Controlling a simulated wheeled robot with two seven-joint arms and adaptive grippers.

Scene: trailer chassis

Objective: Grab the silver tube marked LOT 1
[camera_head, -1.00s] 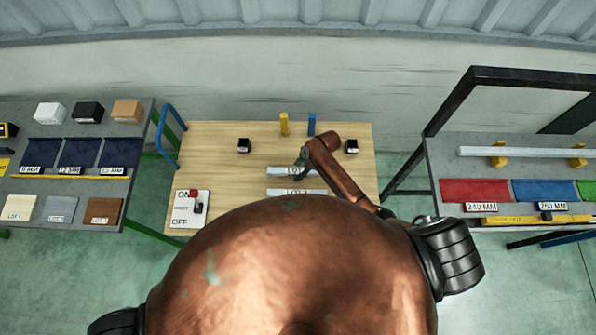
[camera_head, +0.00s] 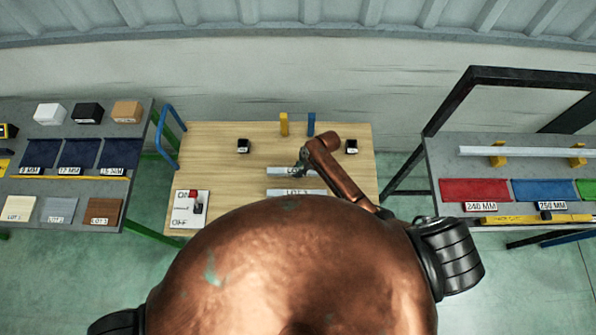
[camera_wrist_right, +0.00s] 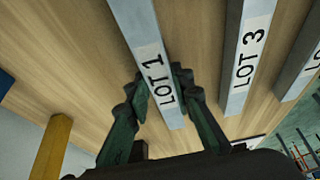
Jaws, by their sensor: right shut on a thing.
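The silver tube marked LOT 1 (camera_wrist_right: 148,45) runs from the top of the right wrist view down between the fingers of my right gripper (camera_wrist_right: 160,84). The gripper is shut on it near its labelled end. In the head view the right gripper (camera_head: 303,160) is over the rear tube (camera_head: 283,170) on the wooden table (camera_head: 225,150) and partly covers its label. I cannot tell whether the tube is clear of the table top. A similar tube marked LOT 3 (camera_wrist_right: 247,45) lies beside it, apart from the gripper. My left gripper is out of view.
Another tube (camera_wrist_right: 303,70) lies past LOT 3. A yellow post (camera_head: 284,124), a blue post (camera_head: 311,124) and two small black blocks (camera_head: 244,146) (camera_head: 351,146) stand toward the table's back. An ON/OFF switch panel (camera_head: 188,210) is at front left.

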